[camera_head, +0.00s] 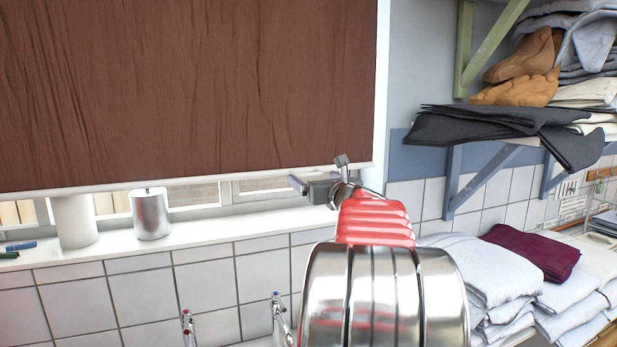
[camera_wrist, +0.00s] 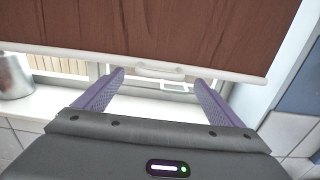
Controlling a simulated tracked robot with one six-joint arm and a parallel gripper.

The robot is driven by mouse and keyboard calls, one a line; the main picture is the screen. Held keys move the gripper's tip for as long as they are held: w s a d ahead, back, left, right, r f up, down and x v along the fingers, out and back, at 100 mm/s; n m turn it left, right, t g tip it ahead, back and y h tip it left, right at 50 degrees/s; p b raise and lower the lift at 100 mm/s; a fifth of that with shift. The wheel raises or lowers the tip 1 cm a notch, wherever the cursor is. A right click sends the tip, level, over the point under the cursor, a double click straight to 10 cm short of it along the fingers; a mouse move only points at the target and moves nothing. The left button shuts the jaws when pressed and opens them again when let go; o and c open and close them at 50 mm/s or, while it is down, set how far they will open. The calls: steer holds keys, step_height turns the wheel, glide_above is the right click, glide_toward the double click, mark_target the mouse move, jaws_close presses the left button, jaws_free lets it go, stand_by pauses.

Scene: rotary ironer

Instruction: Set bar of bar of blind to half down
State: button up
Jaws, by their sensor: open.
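The brown blind (camera_head: 190,90) hangs over most of the window, with a white bar (camera_head: 150,184) along its lower edge, a little above the sill. In the wrist view the blind (camera_wrist: 160,25) and its bar (camera_wrist: 75,53) lie ahead of my gripper (camera_wrist: 158,79). A small white handle (camera_wrist: 160,69) on the bar shows between the two purple fingers, which are open and empty. In the head view my gripper (camera_head: 318,174) is near the right end of the bar. Whether a finger touches the bar, I cannot tell.
The white sill (camera_head: 225,225) holds a white cylinder (camera_head: 74,221), a metal canister (camera_head: 150,213) and pens (camera_head: 20,246). Taps (camera_head: 280,315) stand below. Folded laundry (camera_head: 470,270) and a loaded shelf (camera_head: 500,125) are at the right.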

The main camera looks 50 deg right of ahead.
mark_target(309, 175)
steer(key=shift+x, duration=2.4)
steer(key=shift+c, duration=0.6)
steer(key=c, duration=1.3)
steer(key=shift+a, duration=0.15)
steer(key=shift+c, duration=0.4)
